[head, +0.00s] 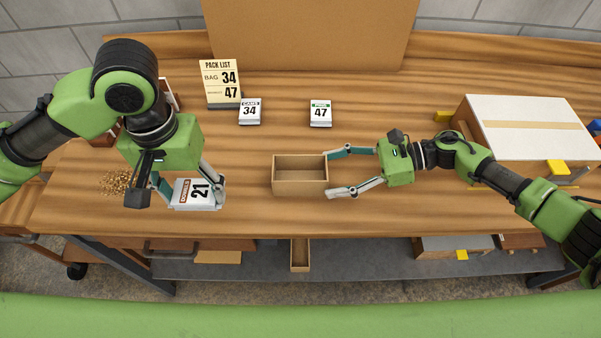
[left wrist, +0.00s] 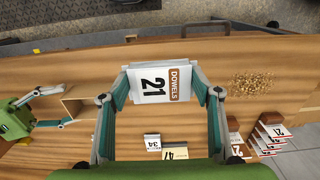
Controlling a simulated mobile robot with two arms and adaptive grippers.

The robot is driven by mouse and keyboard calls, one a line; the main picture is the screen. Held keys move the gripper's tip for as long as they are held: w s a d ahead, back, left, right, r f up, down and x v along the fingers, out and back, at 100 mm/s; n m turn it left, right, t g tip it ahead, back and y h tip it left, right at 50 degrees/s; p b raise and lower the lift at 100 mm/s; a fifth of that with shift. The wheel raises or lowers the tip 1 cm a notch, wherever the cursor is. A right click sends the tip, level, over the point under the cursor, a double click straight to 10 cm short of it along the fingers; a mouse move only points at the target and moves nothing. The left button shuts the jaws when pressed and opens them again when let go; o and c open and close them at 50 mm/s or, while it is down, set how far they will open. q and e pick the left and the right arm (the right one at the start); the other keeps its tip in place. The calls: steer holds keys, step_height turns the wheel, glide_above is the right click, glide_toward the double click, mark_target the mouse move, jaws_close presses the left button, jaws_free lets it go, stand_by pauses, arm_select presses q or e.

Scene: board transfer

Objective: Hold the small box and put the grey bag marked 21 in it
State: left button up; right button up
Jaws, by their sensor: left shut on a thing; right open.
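The bag marked 21 (head: 193,194) is whitish grey with a brown "DOWELS" label. It is at the left front of the table, and it also shows in the left wrist view (left wrist: 159,85). My left gripper (head: 190,191) is shut on it, with a finger at each side. The small box (head: 300,188) is an open, empty cardboard box at the middle of the table, right of the bag. It shows partly in the left wrist view (left wrist: 80,101). My right gripper (head: 341,172) is open, with its fingertips at the box's right side; contact is unclear.
A pack list card (head: 220,84) reads bag 34 and 47. Bags marked 34 (head: 250,111) and 47 (head: 320,113) lie behind the box. Loose pellets (head: 115,183) lie at left. A large white-topped box (head: 525,125) stands at right.

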mark_target(320, 176)
arm_select(q)
steer(key=shift+f+b, duration=0.5)
steer(key=shift+f, duration=0.2)
arm_select(e)
steer(key=shift+x, duration=1.15)
arm_select(q)
steer(key=shift+f, duration=0.25)
arm_select(e)
steer(key=shift+a+f, duration=0.25)
steer(key=shift+a, duration=0.4)
steer(key=c, duration=0.7)
steer(key=shift+c, duration=0.2)
arm_select(q)
steer(key=shift+d, duration=0.1)
